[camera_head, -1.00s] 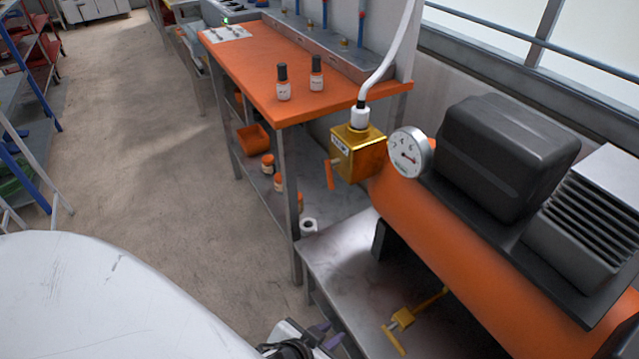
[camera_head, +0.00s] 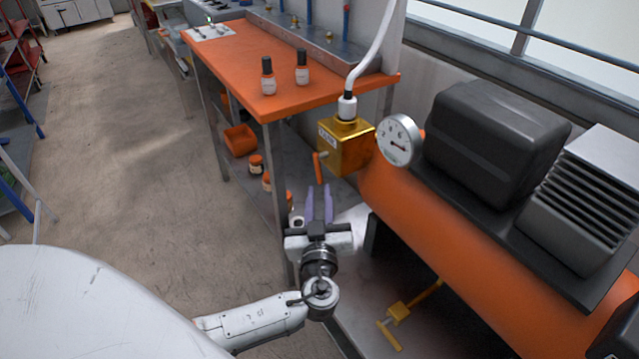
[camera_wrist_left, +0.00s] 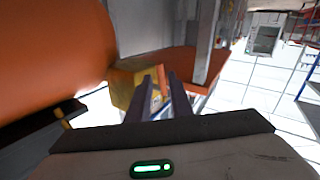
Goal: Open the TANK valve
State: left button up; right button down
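My right gripper is not in view.
A lower brass valve (camera_head: 398,312) has a yellow handle. The orange-topped bench (camera_head: 250,65) carries two small bottles (camera_head: 267,78).

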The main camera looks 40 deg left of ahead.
aim_at(319, 179)
pick_arm(q)
jog(key=x, duration=0.3)
jog(key=shift+w+a, duration=0.15)
jog(key=shift+w, duration=0.05)
jog(key=shift+w+a, duration=0.2)
